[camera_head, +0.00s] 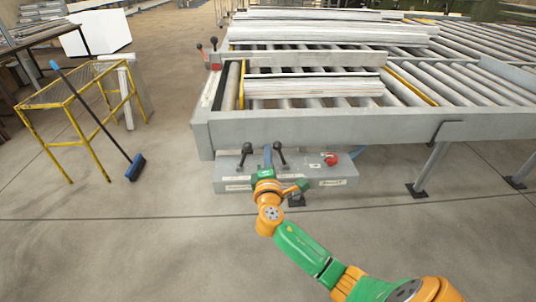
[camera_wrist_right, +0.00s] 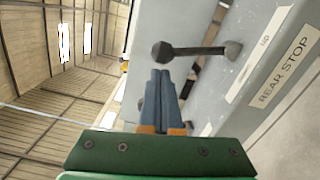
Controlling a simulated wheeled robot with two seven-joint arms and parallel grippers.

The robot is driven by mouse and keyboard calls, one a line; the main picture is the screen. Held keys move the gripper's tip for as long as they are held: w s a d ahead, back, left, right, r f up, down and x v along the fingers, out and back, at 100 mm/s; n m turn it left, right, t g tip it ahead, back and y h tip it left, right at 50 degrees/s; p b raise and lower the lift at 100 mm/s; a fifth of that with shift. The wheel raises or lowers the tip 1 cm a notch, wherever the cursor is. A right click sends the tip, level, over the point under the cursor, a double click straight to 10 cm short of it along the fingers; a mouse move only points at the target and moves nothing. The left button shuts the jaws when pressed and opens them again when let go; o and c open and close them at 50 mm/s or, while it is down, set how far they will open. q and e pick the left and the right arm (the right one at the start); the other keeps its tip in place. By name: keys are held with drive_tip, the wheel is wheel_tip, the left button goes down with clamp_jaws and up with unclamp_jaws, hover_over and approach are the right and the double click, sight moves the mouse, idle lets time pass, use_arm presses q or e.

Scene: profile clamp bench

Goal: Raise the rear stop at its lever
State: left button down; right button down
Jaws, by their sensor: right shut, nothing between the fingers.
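The rear stop lever (camera_wrist_right: 200,50) is a dark rod with a black ball knob. In the right wrist view it sticks out beside the label reading REAR STOP (camera_wrist_right: 285,70). In the head view two black-knobbed levers stand on the grey control box; the right-hand one (camera_head: 280,155) seems to be this lever. My right gripper (camera_head: 267,150) is between the two levers, close to the right-hand one. In the wrist view its blue fingers (camera_wrist_right: 161,75) are shut and empty, their tips just beside the knob. Contact cannot be told. My left gripper is not in view.
The other lever (camera_head: 245,156) stands just left of my gripper. A red button (camera_head: 331,159) sits at the right of the control box (camera_head: 340,182). The roller conveyor frame (camera_head: 330,128) rises behind.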

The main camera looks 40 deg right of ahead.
sight(279, 144)
drive_tip(key=shift+s+d+r+m, duration=0.15)
drive_tip(key=shift+d+m, duration=0.05)
drive_tip(key=shift+m, duration=0.2)
drive_tip(key=shift+s+d+r+m, duration=0.1)
drive_tip(key=shift+d+r+m, duration=0.05)
drive_tip(key=shift+m, duration=0.15)
drive_tip(key=shift+d, duration=0.1)
drive_tip(key=d+m, duration=0.1)
drive_tip(key=s+r+m, duration=0.1)
drive_tip(key=shift+s+d+m, duration=0.1)
drive_tip(key=shift+d+m, duration=0.25)
drive_tip(key=shift+m, duration=0.05)
drive_tip(key=shift+s+d+r+m, duration=0.1)
drive_tip(key=shift+s+d+m, duration=0.3)
drive_tip(key=shift+d+m, duration=0.4)
drive_tip(key=shift+s+d+m, duration=0.4)
drive_tip(key=shift+d+m, duration=0.1)
drive_tip(key=shift+m, duration=0.6)
drive_tip(key=shift+y, duration=0.3)
